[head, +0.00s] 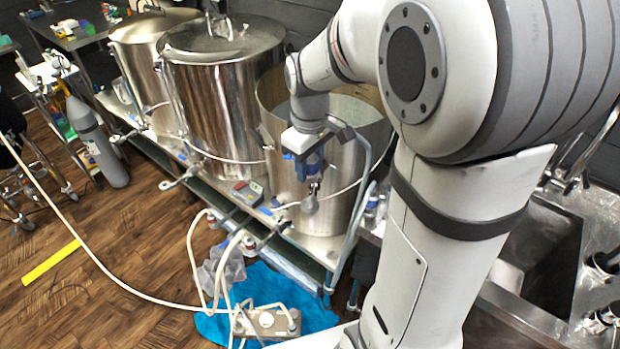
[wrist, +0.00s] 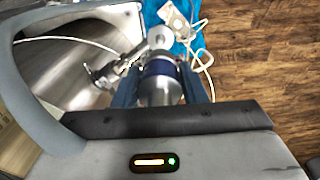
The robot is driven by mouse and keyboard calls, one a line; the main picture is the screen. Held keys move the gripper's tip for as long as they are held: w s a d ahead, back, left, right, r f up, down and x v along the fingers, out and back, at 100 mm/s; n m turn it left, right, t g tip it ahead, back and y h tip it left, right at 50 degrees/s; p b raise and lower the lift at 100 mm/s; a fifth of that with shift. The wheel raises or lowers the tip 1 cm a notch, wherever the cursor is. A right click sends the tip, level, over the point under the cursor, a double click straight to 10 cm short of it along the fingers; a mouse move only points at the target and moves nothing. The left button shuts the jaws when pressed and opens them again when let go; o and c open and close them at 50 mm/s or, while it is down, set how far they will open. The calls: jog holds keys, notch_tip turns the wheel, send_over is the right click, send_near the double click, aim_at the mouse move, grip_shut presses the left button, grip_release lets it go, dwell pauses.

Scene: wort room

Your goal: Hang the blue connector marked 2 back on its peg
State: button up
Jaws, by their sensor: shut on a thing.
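My gripper (head: 308,170) is in front of the right-hand steel kettle in the head view, pointing down. In the wrist view my gripper (wrist: 160,88) has its two dark blue fingers closed on either side of a metal connector with a dark blue band (wrist: 158,68). The connector's rounded grey end (head: 310,204) hangs below the fingers in the head view. I cannot read a number on it. I cannot pick out its peg in either view.
The right-hand kettle (head: 335,207) is close behind my gripper, above a metal stand. A small control box (head: 247,193) is on the stand to the left. White hoses run to a pump (head: 268,321) on a blue cloth (head: 265,287). A sink (head: 545,255) is at right. Floor at left is partly clear.

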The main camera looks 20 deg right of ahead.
jog(key=shift+r, duration=0.3)
jog(key=shift+r+p, duration=1.65)
jog(key=shift+r, duration=0.6)
